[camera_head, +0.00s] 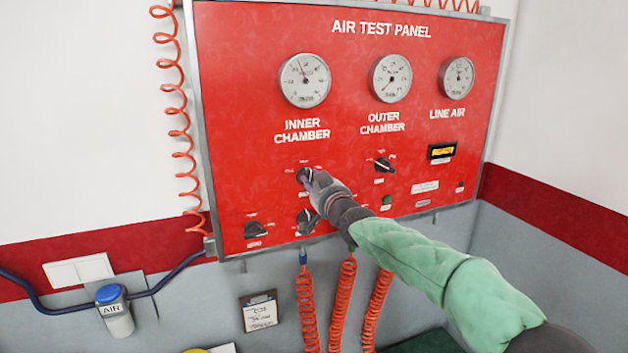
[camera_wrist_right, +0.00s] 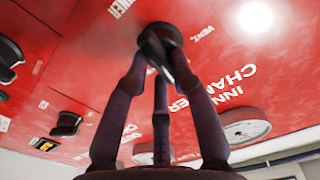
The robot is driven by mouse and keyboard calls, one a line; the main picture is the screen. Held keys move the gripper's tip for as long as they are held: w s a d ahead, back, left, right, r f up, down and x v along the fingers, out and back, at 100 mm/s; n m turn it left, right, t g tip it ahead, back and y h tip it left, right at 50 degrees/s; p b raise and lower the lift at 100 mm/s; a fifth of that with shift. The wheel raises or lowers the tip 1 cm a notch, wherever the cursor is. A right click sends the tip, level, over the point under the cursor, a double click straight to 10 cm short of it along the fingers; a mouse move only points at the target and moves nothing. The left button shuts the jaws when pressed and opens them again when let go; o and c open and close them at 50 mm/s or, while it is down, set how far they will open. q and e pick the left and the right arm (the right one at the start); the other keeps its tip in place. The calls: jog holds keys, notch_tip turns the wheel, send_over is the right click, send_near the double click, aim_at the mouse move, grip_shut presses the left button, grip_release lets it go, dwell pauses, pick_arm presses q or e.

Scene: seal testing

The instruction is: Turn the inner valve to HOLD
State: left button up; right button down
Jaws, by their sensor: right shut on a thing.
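The red air test panel (camera_head: 245,120) fills the middle of the head view. The inner valve (camera_head: 301,175) is a dark knob below the "INNER CHAMBER" label. My right gripper (camera_head: 310,182) reaches up to it from the lower right. In the right wrist view the gripper's fingers (camera_wrist_right: 160,62) close around the black knob of the inner valve (camera_wrist_right: 158,35). A "VENT" label shows beside the knob; the fingers partly cover the knob, and I cannot tell which label it points to. My left gripper is not in view.
Close by are the outer chamber knob (camera_head: 383,164), a lower knob (camera_head: 306,221) just under my right gripper, and a lower-left knob (camera_head: 255,230). Three gauges sit above. Orange coiled hoses (camera_head: 307,300) hang below the panel.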

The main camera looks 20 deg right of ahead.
jog(key=shift+n, duration=0.9)
jog(key=c, duration=1)
grip_release()
jog(key=shift+c, duration=0.2)
jog(key=s, duration=1.2)
jog(key=shift+a, duration=0.4)
jog(key=shift+c, duration=0.3)
